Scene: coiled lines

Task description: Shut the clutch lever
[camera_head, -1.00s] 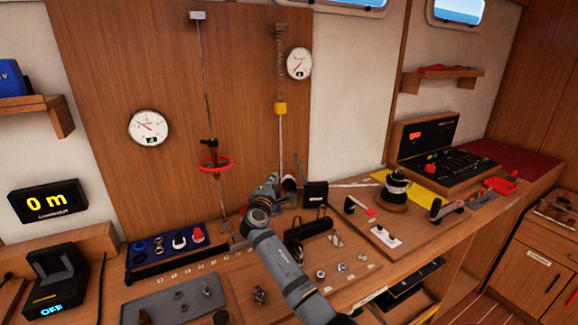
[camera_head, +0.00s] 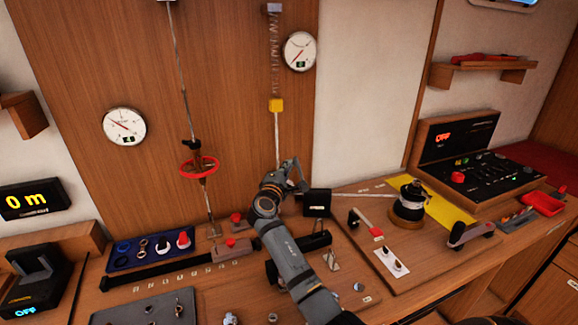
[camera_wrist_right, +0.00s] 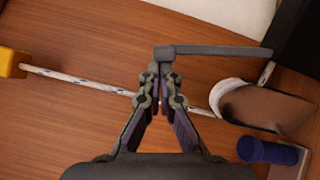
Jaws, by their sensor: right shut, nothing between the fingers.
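My right gripper (camera_head: 299,180) is at the foot of the wood panel, by the line below the yellow block (camera_head: 276,105). In the right wrist view its fingers (camera_wrist_right: 160,75) are shut and empty. A dark grey bar (camera_wrist_right: 215,50), which looks like the clutch lever, runs right from just beyond the fingertips. I cannot tell whether they touch it. In the head view my arm hides most of the clutch. My left gripper is out of view.
A black box (camera_head: 317,202) stands right of my gripper. A red ring (camera_head: 199,167) on another line is to the left. A winch (camera_head: 408,203) and a winch handle (camera_head: 470,236) are on the bench to the right. A tool tray (camera_head: 150,250) lies left.

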